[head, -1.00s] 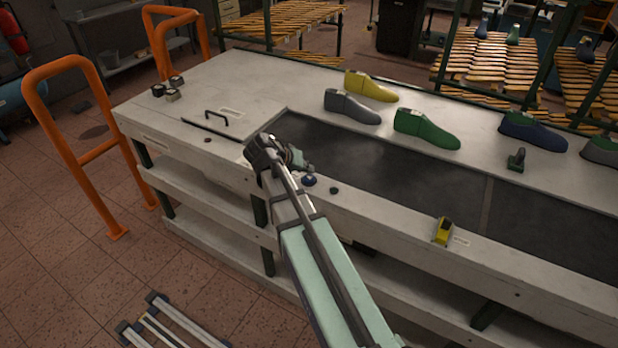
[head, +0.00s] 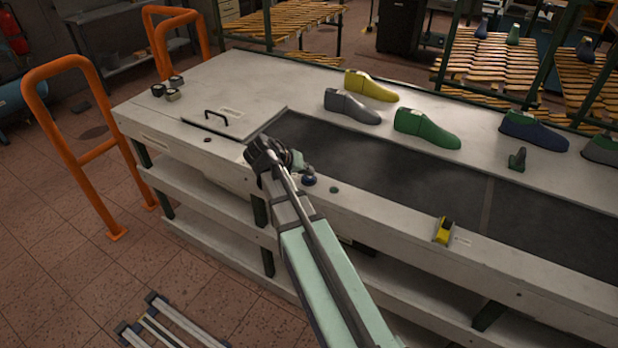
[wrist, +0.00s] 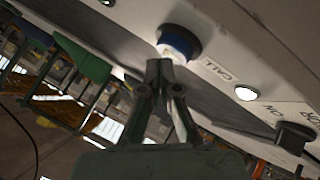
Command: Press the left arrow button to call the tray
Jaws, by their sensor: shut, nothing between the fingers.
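In the wrist view a round button (wrist: 180,42) with a blue collar and pale lit cap is set in the light panel, beside a CALL label (wrist: 220,71). No arrow mark is readable. In the head view the blue button (head: 309,181) sits on the table's front ledge. My gripper (wrist: 160,66) is shut and empty, its fingertips at the button's lower edge; I cannot tell whether they touch it. In the head view my gripper (head: 304,167) is just above and left of the button. No tray is clearly seen.
A lit round lamp (wrist: 246,93) and black knob (wrist: 296,137) by an ON label sit along the panel. Colored lasts, including a green one (head: 427,128), stand behind the dark belt (head: 400,170). A yellow device (head: 443,230) is on the front ledge. A handled plate (head: 235,124) lies left.

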